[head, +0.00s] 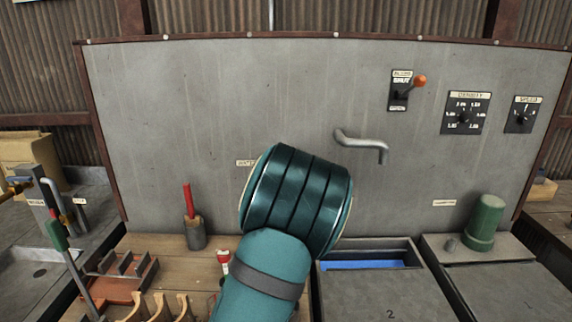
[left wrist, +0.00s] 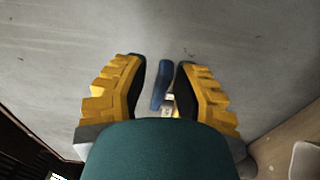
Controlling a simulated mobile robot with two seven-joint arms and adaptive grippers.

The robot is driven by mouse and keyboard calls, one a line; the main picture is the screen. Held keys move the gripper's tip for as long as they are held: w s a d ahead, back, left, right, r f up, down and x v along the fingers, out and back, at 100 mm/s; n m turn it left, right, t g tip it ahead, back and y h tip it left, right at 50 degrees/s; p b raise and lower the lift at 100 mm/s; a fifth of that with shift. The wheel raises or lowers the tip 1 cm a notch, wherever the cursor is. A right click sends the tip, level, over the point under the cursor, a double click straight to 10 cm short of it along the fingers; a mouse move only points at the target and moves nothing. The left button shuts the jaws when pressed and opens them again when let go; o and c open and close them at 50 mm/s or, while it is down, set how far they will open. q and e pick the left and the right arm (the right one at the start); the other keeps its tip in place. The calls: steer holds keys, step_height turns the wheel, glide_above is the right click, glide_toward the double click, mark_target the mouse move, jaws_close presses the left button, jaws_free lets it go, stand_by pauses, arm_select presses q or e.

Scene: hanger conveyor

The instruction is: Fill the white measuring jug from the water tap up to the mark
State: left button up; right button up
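In the left wrist view my left gripper (left wrist: 160,82) has its two yellow fingers apart. A blue lever (left wrist: 160,84), with a pale metal part at its lower end, shows in the gap between the fingertips, in front of the grey wall panel. I cannot tell whether a finger touches it. In the head view my teal arm covers this place and hides the gripper and lever. A partly covered label (head: 246,163) beside the arm seems to read WATER. A bent grey spout (head: 365,145) sticks out of the panel. I cannot make out the white measuring jug. My right gripper is out of view.
A switch with an orange knob (head: 420,81) and two dials (head: 465,113) sit on the panel. A green cup-like object (head: 486,223) stands at right. A blue-filled trough (head: 362,264) lies below the spout. A red-handled tool in a holder (head: 194,232) and wooden racks stand left.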

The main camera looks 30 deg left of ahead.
arm_select(q)
steer(key=shift+o, duration=0.5)
steer(key=shift+d, duration=0.1)
steer(key=shift+s+d, duration=0.1)
steer(key=shift+s, duration=0.05)
steer(key=v, duration=1.1)
steer(key=shift+s, duration=0.25)
steer(key=shift+d, duration=0.15)
stand_by(5.8)
